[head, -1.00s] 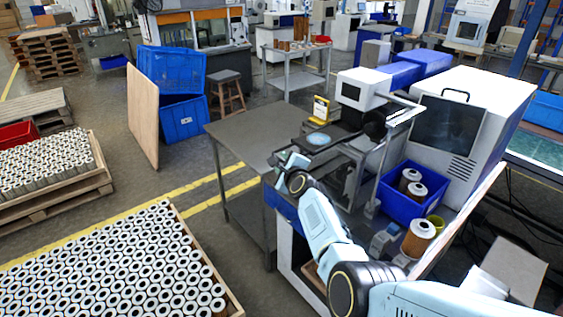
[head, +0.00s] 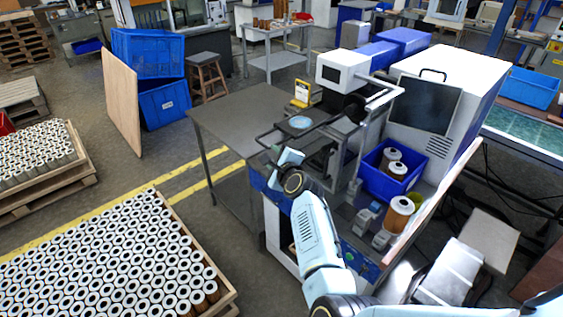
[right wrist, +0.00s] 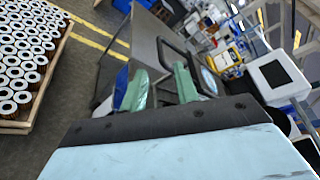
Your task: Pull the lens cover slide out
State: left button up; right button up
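The lens cover slide appears to be the dark frame with an open black loop (head: 262,137) at the left of the measuring machine. A pale round disc (head: 300,122) lies at its middle. In the right wrist view, the black loop (right wrist: 174,44) stands beyond the fingers, with the disc (right wrist: 208,80) to its right. My right gripper (head: 281,166) is just below and in front of the loop, its tips partly hidden by my wrist. In the right wrist view, its green fingers (right wrist: 161,88) are apart with nothing visible between them. My left gripper is out of view.
A grey table (head: 235,125) stands left of the machine. A white monitor housing (head: 342,70) rises behind the slide. Pallets of cartridges (head: 110,260) fill the left floor.

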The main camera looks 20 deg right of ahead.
jog(key=shift+v, duration=2.95)
jog(key=s+a+f+n+g+b, duration=0.2)
jog(key=s+f+n+b, duration=0.3)
jog(key=f, duration=0.8)
jog(key=s+a+f+n+g+y+b, duration=0.1)
jog(key=s+f+n+g, duration=0.45)
jog(key=f, duration=0.85)
jog(key=s+a+f+n+b, duration=0.25)
jog(key=s+f, duration=0.55)
jog(key=f, duration=0.5)
jog(key=s+d+f+n+g+b, duration=0.2)
jog(key=s+f+n+g+b, duration=0.45)
jog(key=s+f, duration=1.15)
jog(key=s+d+f+n, duration=0.1)
jog(key=s+f+n, duration=0.1)
jog(key=s, duration=0.4)
jog(key=s+d+f+n+b, duration=0.1)
jog(key=s+d+f+n, duration=0.1)
jog(key=s, duration=0.5)
jog(key=s+d+f+n+h, duration=0.1)
jog(key=s+d+f+n, duration=0.1)
jog(key=s, duration=0.5)
jog(key=shift+s+f+n, duration=0.15)
jog(key=shift+s+n, duration=0.05)
jog(key=shift+n, duration=0.55)
